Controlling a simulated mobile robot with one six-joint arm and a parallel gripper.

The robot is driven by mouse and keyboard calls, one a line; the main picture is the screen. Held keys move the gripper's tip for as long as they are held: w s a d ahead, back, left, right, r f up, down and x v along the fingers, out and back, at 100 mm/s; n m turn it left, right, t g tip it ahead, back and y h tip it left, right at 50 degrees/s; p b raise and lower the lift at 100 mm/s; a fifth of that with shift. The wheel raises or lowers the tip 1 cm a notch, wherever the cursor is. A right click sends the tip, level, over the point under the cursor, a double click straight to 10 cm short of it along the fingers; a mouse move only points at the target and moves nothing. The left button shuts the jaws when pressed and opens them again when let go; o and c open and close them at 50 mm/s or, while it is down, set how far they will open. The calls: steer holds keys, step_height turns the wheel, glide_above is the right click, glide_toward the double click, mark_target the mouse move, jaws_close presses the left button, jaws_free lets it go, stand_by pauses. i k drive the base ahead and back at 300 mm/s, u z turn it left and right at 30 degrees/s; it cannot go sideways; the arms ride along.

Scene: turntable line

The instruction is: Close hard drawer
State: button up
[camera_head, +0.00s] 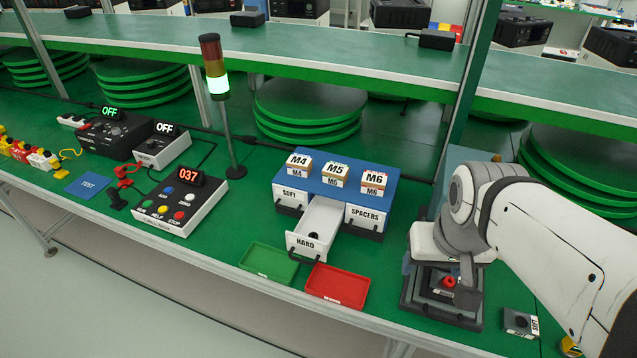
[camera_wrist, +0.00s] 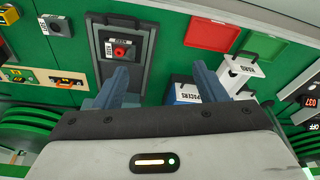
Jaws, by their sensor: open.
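The HARD drawer (camera_head: 313,232) is the middle drawer of a blue-topped cabinet (camera_head: 333,172). It is pulled well out towards the front, and a small dark thing lies inside it. In the wrist view the HARD drawer (camera_wrist: 238,72) sticks out at the right, beyond my right finger. The SOFT drawer (camera_head: 290,196) and the SPACERS drawer (camera_head: 364,217) are shut.
A fixture with a red button (camera_head: 449,283) stands under my wrist. A green tray (camera_head: 268,262) and a red tray (camera_head: 337,286) lie in front of the drawer. M4, M5 and M6 boxes (camera_head: 335,174) stand on the cabinet. A signal tower (camera_head: 228,118) and control box (camera_head: 180,204) are left.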

mark_target(324, 216)
steer(key=z, duration=0.85)
steer(key=k, duration=1.75)
steer(key=u, duration=0.85)
steer(key=i, duration=1)
steer(key=u, duration=0.05)
